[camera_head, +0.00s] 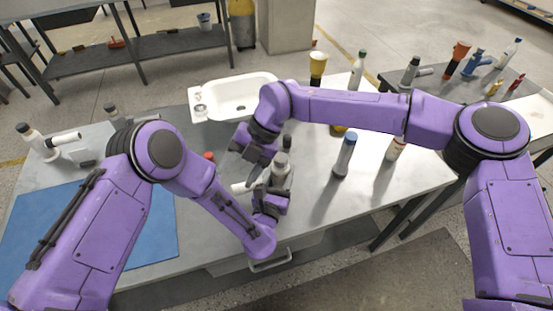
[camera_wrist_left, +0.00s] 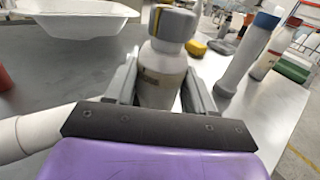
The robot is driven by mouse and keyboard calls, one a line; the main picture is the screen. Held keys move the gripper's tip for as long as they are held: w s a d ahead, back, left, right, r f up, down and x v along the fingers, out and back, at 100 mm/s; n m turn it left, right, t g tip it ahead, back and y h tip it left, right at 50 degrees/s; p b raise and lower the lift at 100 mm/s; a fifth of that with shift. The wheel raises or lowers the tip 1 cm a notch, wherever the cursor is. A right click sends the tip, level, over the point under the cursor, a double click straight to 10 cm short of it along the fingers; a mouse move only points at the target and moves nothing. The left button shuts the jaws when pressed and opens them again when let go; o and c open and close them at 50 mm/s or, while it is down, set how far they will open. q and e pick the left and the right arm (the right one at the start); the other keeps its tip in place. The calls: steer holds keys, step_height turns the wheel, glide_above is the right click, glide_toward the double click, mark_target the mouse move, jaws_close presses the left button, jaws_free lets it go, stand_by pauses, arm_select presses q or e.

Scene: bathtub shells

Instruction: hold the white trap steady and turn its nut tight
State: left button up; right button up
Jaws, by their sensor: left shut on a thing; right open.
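The white trap (camera_head: 281,173) stands upright on the grey table in front of the sink, with a white pipe (camera_head: 241,187) pointing left. In the left wrist view its white body (camera_wrist_left: 160,80) sits between two grey fingers, with a grey nut (camera_wrist_left: 172,27) on top. My left gripper (camera_head: 274,190) is shut on the trap body from the near side.
A white sink (camera_head: 236,87) lies behind the grippers. A blue mat (camera_head: 100,225) covers the table's left part, and another trap (camera_head: 38,145) stands at the far left.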

step_height(320, 180, up, 4)
steer(key=s+a+m+y, duration=0.2)
steer(key=a+y, duration=0.1)
steer(key=y, duration=0.6)
steer(key=m+t+y, duration=0.3)
steer(key=m+t, duration=0.6)
steer(key=m, duration=0.2)
glide_above(281, 160)
steer(key=s+a, duration=0.3)
steer(key=s, duration=0.2)
steer(key=f, duration=0.2)
steer(key=d+f+m+t+h, duration=0.4)
steer(key=d+f+m+t, duration=0.3)
steer(key=d+m, duration=0.4)
steer(key=shift+g, duration=0.7)
steer(key=x, duration=0.7)
steer(key=f+x, duration=0.1)
steer(key=x, duration=0.3)
steer(key=shift+w+a, duration=0.15)
steer(key=shift+a, duration=0.15)
steer(key=c, duration=1)
